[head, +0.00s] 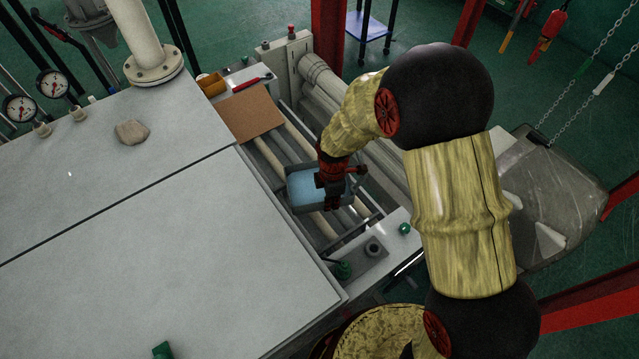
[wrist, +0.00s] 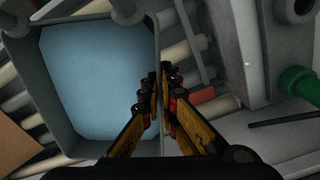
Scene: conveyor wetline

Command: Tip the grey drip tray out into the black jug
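The grey drip tray (head: 290,199) lies on the conveyor rollers in the head view, with pale blue liquid (head: 304,184) in it. In the wrist view the tray (wrist: 60,134) fills the left half and the liquid (wrist: 95,85) looks level. My gripper (wrist: 160,82) is at the tray's right wall, one finger inside and one outside. The fingers look shut on that wall. In the head view my gripper (head: 333,188) partly covers the tray's right side. I cannot make out a black jug in either view.
A brown board (head: 250,112) lies over the rollers behind the tray. A grey plate with a short round fitting (head: 373,249) and a green knob (head: 404,228) is in front. A large pale cabinet top (head: 170,230) borders the rollers on the left.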

